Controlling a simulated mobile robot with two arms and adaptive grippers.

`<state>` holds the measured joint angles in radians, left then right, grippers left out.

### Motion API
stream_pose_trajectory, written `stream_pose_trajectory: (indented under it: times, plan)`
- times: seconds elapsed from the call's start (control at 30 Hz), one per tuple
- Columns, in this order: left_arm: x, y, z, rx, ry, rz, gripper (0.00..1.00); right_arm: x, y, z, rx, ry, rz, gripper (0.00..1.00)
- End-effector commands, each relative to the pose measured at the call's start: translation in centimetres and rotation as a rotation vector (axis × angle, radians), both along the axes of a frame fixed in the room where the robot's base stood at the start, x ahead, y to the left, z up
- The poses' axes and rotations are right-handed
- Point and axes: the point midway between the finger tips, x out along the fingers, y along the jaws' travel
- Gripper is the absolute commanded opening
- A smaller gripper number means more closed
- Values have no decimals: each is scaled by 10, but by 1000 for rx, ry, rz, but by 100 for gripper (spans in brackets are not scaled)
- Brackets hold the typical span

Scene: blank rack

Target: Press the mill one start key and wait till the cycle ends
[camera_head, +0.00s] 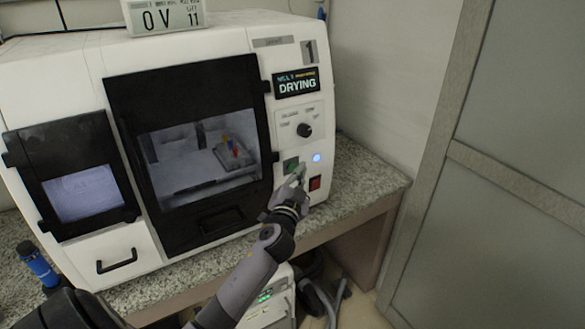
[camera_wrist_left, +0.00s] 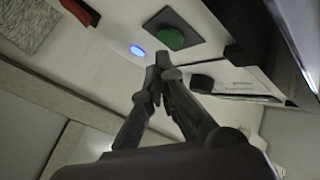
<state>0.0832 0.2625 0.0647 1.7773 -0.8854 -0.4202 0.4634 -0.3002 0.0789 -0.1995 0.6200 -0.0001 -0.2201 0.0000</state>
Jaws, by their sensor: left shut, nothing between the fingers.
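The white mill one (camera_head: 160,55) stands on a stone-topped counter, with a large "1" on its front. Its display (camera_head: 297,82) reads "DRYING". The green start key (camera_head: 290,165) is on its right-hand panel, partly behind my gripper; it shows whole in the left wrist view (camera_wrist_left: 175,37). A blue light (camera_head: 317,157) glows beside it, and a red key (camera_head: 314,183) sits below. My left gripper (camera_head: 299,174) is shut and empty. In the left wrist view its fingertips (camera_wrist_left: 162,65) are close to the green key and look slightly apart from it. My right gripper is not in view.
The mill's dark-framed door (camera_head: 180,90) is shut, with small coloured pieces behind its window. A dark knob (camera_head: 304,130) is above the keys. A grey cabinet (camera_head: 510,130) stands at right. The counter (camera_head: 355,190) is clear right of the mill.

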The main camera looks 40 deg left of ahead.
Motion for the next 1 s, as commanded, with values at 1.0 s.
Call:
stream_pose_trajectory:
  times: [1.0]
  plan:
    - [-19, -46, 2, 0, 0, 0, 0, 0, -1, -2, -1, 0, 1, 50]
